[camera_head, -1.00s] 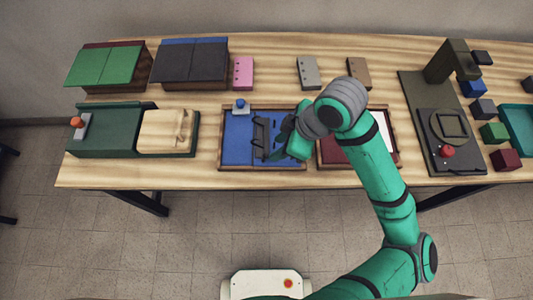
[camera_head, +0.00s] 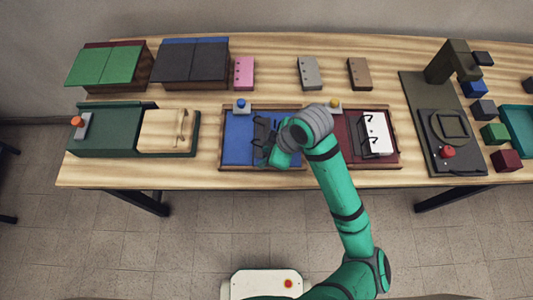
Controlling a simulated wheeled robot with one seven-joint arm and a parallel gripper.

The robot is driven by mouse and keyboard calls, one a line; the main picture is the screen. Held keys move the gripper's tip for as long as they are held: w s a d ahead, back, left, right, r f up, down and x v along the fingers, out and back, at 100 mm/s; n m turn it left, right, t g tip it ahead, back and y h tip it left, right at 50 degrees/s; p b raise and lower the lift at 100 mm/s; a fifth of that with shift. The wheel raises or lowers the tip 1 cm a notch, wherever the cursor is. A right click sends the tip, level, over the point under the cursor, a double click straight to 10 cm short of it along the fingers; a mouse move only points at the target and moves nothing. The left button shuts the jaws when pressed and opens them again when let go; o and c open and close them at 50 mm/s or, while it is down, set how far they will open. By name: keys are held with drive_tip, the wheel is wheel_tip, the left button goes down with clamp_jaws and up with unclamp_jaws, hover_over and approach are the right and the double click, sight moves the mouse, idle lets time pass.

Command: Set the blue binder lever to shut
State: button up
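The blue binder (camera_head: 237,150) lies open in a brown wooden tray at the middle of the table. A blue knob on a light block (camera_head: 241,105), which may be its lever, stands at the tray's back left edge. Dark ring hardware (camera_head: 262,133) runs along the binder's middle, partly covered by my arm. My gripper (camera_head: 268,158) is low over the right part of the blue binder, near the rings. Its fingers are small and partly hidden, so I cannot tell their opening or whether they touch anything.
A dark red binder (camera_head: 345,150) with white paper (camera_head: 377,134) lies to the right, with a yellow knob (camera_head: 335,103) behind it. A green machine (camera_head: 108,134) with a cream block is at left. A dark press (camera_head: 425,120) and several coloured blocks are at right.

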clamp_jaws()
drive_tip(key=shift+d, duration=0.1)
drive_tip(key=y, duration=0.1)
drive_tip(key=d+y, duration=0.1)
drive_tip(key=y, duration=0.1)
drive_tip(key=shift+f, duration=0.25)
drive_tip(key=shift+d+f+m+t+y, duration=0.2)
drive_tip(key=shift+d+y, duration=0.1)
drive_tip(key=shift+y, duration=0.75)
drive_tip(key=shift+d+f+m+t+y, duration=0.1)
drive_tip(key=shift+d+f+y, duration=0.15)
drive_tip(key=shift+y, duration=0.8)
unclamp_jaws()
